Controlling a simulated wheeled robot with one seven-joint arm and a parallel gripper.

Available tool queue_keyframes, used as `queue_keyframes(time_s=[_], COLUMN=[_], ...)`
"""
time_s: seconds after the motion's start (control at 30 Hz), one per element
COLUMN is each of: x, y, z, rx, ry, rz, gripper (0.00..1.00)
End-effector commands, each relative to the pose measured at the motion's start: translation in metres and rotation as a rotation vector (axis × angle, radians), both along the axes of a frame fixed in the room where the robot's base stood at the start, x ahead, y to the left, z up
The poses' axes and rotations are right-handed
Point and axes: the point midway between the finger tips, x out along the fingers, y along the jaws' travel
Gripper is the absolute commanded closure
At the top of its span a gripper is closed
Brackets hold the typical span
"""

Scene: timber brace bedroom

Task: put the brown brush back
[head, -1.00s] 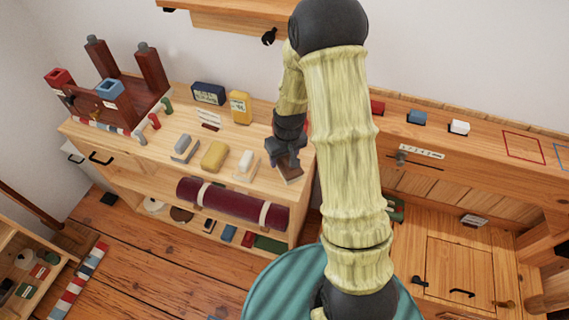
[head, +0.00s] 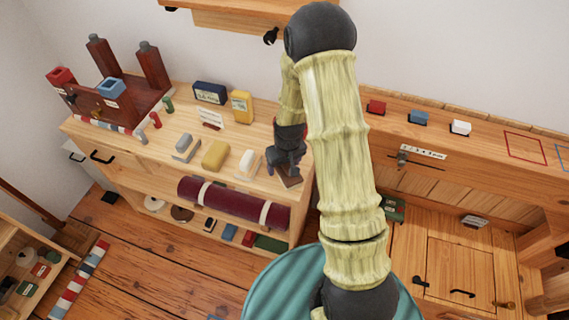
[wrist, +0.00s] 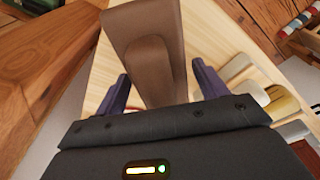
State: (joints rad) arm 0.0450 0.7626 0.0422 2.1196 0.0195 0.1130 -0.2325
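The brown brush (wrist: 148,60) lies at the right end of the wooden cabinet top (head: 135,150), beside the white brush (head: 247,162). It also shows in the head view, partly hidden below my gripper (head: 286,163). In the wrist view my gripper (wrist: 163,88) is open, one dark finger on each side of the brush's narrower raised part. A small gap shows beside each finger. Whether the brush sits flat on the wood is hard to tell.
A yellow brush (head: 215,154) and a grey brush (head: 185,147) stand farther left in the row. A dark box (head: 209,93) and a yellow box (head: 241,106) stand behind. A maroon roll (head: 233,203) lies on the shelf below. A wooden desk (head: 455,155) is at the right.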

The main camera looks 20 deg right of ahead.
Motion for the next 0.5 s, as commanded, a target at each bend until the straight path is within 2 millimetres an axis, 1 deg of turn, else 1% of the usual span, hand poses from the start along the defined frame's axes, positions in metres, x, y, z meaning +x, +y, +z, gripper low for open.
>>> queue_keyframes(time_s=[0.33,0.43,0.5], x=[0.000,0.000,-0.001], y=[0.000,0.000,0.000], z=[0.002,0.007,0.014], rx=[0.000,0.000,0.000], ry=[0.000,-0.002,-0.002], rz=[0.001,0.000,0.000], gripper=[0.24,0.24,0.24])
